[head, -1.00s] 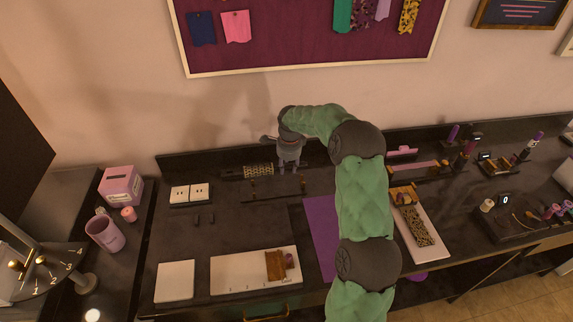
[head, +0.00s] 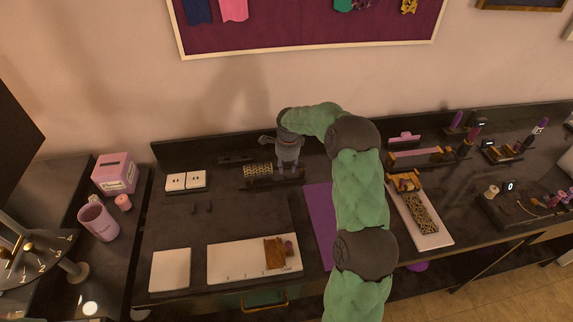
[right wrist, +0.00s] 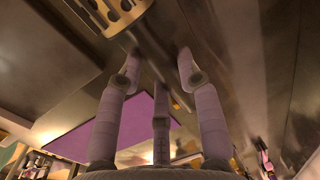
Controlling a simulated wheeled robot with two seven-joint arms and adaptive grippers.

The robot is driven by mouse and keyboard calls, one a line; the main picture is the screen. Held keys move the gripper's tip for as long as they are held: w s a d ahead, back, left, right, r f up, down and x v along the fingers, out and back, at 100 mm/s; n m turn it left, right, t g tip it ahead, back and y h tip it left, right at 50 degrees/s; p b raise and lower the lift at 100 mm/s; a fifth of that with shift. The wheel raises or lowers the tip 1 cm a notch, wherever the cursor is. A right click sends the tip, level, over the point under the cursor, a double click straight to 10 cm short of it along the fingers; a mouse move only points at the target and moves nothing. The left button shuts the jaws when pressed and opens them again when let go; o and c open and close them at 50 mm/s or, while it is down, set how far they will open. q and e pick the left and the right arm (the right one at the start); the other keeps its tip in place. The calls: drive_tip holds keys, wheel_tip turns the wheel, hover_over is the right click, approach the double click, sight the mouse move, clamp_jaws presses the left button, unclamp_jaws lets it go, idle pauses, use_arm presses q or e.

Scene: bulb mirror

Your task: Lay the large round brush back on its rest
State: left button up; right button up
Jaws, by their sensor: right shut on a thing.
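The large round brush has a gold barrel with dark holes (head: 258,170), which shows at the top of the right wrist view (right wrist: 112,14). My right gripper (head: 287,172) is shut on its dark handle, and its fingers also show in the right wrist view (right wrist: 160,80). The brush lies roughly level, barrel to the left. The dark rest (head: 262,184) is just below and in front of the barrel, partly hidden by brush and gripper. I cannot tell whether the brush touches it. My left gripper is not in view.
A purple mat (head: 319,222) lies right of the rest, partly behind my right arm. White switch plates (head: 186,181) are to the left. A white board with a wooden block (head: 230,261) lies in front. A low back wall runs behind the rest.

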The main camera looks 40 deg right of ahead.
drive_tip(key=shift+f+b, duration=0.5)
drive_tip(key=shift+f, duration=0.3)
idle(1.2)
drive_tip(key=o, duration=1.2)
drive_tip(key=shift+o, duration=0.2)
wheel_tip(320, 180, up, 12)
drive_tip(key=s, duration=0.1)
drive_tip(key=shift+s+a, duration=0.2)
